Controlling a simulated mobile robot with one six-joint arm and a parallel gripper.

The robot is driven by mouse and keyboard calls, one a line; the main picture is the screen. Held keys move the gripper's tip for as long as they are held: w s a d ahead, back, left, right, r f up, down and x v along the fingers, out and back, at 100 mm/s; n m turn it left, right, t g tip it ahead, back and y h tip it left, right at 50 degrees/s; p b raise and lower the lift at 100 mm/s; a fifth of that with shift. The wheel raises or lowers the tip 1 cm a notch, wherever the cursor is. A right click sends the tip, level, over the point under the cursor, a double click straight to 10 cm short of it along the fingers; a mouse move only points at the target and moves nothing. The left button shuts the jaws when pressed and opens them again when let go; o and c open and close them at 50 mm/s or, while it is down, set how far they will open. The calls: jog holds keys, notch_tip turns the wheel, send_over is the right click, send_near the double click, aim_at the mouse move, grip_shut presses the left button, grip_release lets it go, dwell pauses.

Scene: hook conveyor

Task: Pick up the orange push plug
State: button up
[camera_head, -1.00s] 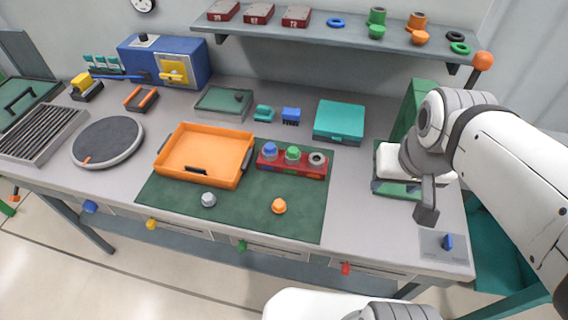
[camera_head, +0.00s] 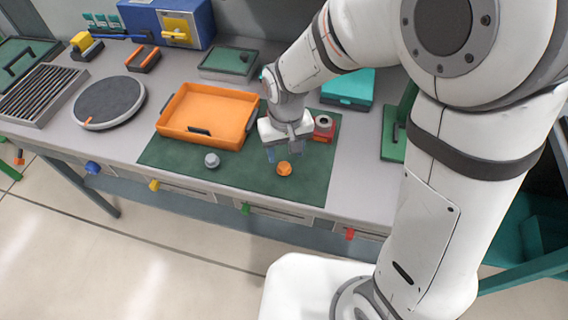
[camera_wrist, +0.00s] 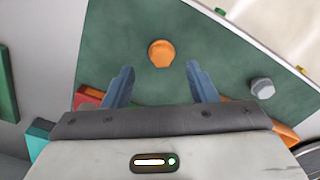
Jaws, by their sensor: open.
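The orange push plug (camera_head: 284,168) stands on the green mat (camera_head: 240,180), near the mat's front right. In the wrist view the plug (camera_wrist: 161,53) lies ahead of my gripper (camera_wrist: 160,82), roughly centred between the two fingers and beyond their tips. In the head view my gripper (camera_head: 277,152) hangs just behind the plug, pointing down. The fingers are apart with nothing between them. The plug is clear of both fingers in the wrist view.
A grey plug (camera_head: 212,160) sits left on the mat; it also shows in the wrist view (camera_wrist: 262,88). An orange tray (camera_head: 205,117) lies behind it. A red block (camera_head: 324,128) is partly hidden by my wrist. The mat around the orange plug is free.

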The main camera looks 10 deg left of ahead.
aim_at(284, 166)
jog(key=shift+w+a+f+p, duration=0.1)
jog(key=shift+f+p, duration=0.2)
jog(key=shift+f, duration=1.15)
jog(key=shift+w+a+f+p, duration=0.1)
jog(key=shift+f+p, duration=0.2)
jog(key=shift+f, duration=1.15)
jog(key=c, duration=1.1)
